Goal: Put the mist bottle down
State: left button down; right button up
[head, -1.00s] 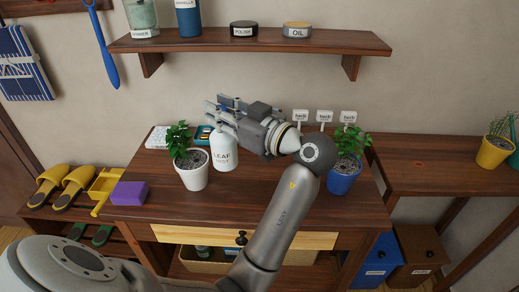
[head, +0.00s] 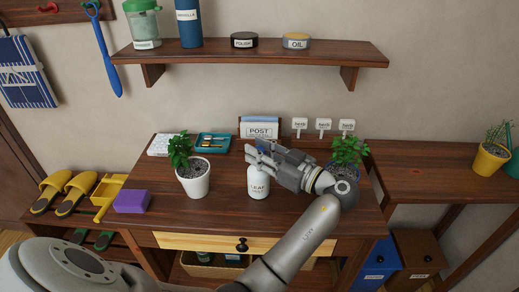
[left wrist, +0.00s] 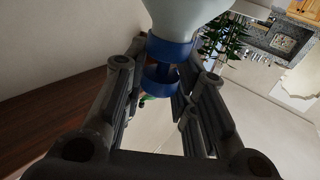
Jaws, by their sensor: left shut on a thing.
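The mist bottle (head: 258,183) is white with a blue top and a label that reads LEAF MIST. In the head view it is upright over the middle of the dark wooden cabinet top, between two potted plants. I cannot tell whether its base touches the wood. My left gripper (head: 264,153) comes in from the right of the picture and is shut on the bottle's upper part. In the left wrist view the bottle's white body (left wrist: 185,14) and blue neck (left wrist: 168,50) sit between the fingers. My right gripper is not in view.
A plant in a white pot (head: 193,183) stands left of the bottle. A plant in a blue pot stands right, partly behind my arm. A purple block (head: 132,201) lies at the left edge. A POST holder (head: 259,129) and teal tray (head: 212,143) stand behind. The front top is clear.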

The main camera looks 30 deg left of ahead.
pick_arm(q)
jog(key=shift+f, duration=0.1)
jog(key=c, duration=1.6)
grip_release()
jog(key=o, duration=0.4)
jog(key=shift+o, duration=0.2)
